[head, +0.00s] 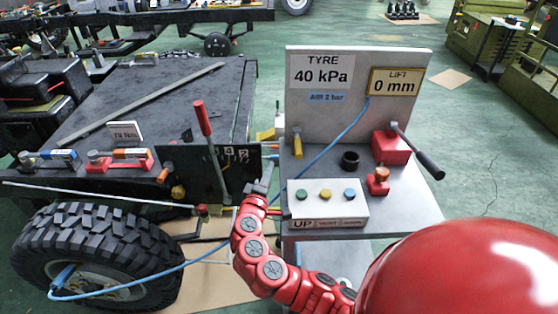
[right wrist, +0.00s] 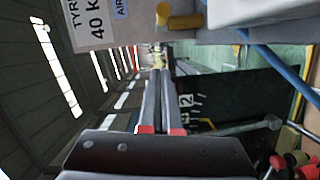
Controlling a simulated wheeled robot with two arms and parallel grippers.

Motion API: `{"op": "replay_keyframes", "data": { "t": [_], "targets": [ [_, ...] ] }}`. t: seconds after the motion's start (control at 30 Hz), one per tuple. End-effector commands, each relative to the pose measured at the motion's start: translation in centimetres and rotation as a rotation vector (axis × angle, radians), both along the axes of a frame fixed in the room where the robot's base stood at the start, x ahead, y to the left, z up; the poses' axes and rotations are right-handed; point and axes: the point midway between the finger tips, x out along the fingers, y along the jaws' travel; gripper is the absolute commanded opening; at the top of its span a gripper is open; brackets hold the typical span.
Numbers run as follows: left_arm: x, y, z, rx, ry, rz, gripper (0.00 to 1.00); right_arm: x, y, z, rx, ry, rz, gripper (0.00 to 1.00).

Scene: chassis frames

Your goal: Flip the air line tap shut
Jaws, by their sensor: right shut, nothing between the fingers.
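A small tap with a yellow handle (head: 297,145) stands on the left side of the grey console, below the tyre pressure sign; I take it to be the air line tap. Its yellow handle (right wrist: 183,20) also shows at the top of the right wrist view. My right gripper (head: 267,172) is left of the console, below and left of the tap and apart from it. In the right wrist view its two fingers (right wrist: 158,75) lie together, empty. The blue air hose (head: 335,138) runs from the sign panel down past the gripper to the wheel. My left gripper is not in view.
The button box (head: 328,203) stands on the console front, right of my gripper. A black lever (head: 418,152) and red fittings (head: 390,147) are on the console's right. A dark plate (head: 236,170) and red-handled lever (head: 203,118) are left, above the tyre (head: 90,250).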

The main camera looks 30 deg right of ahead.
Motion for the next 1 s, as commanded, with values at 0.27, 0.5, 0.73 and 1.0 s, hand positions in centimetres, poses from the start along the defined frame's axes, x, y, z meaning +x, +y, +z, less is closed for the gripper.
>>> {"op": "replay_keyframes", "data": {
  "t": [0.27,0.5,0.73,1.0],
  "targets": [
    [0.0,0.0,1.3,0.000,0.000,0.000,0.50,3.3,-3.6,0.0,0.002,0.002,-0.008,0.00],
    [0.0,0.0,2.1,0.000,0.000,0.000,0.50,6.2,-6.5,-0.3,0.001,0.002,-0.005,0.00],
    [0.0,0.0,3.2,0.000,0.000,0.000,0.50,5.0,-9.1,-0.8,-0.001,0.002,0.000,0.00],
    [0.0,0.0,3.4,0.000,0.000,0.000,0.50,4.4,-9.9,-1.2,0.001,0.001,0.000,0.00]
  ]
}}
